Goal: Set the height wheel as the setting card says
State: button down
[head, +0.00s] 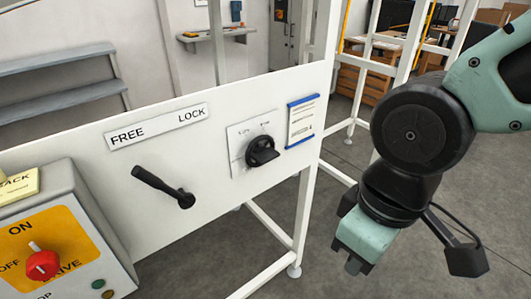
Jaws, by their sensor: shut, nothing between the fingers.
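The height wheel appears to be the black knob (262,151) on a pale square plate (240,138) on the white panel; the markings around it are too small to read. A card with a blue edge (302,121), which looks like the setting card, is fixed just right of the plate; its print is too small to read. My gripper (355,264) hangs at the right, pointing down over the floor, in front of and to the right of the panel. It is shut and empty, apart from the knob and the card.
Left of the knob, a black lever (163,187) sits under a FREE/LOCK label (157,126), its handle pointing up-left toward FREE. A grey box (90,230) with a red rotary switch (42,264) stands at lower left. A white frame post (305,215) ends the panel.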

aim_at(262, 154)
jog(key=j+z, duration=0.35)
jog(key=k+j+z, duration=0.1)
jog(key=z, duration=0.3)
jog(key=k+j+z, duration=0.1)
jog(key=j+z, duration=0.25)
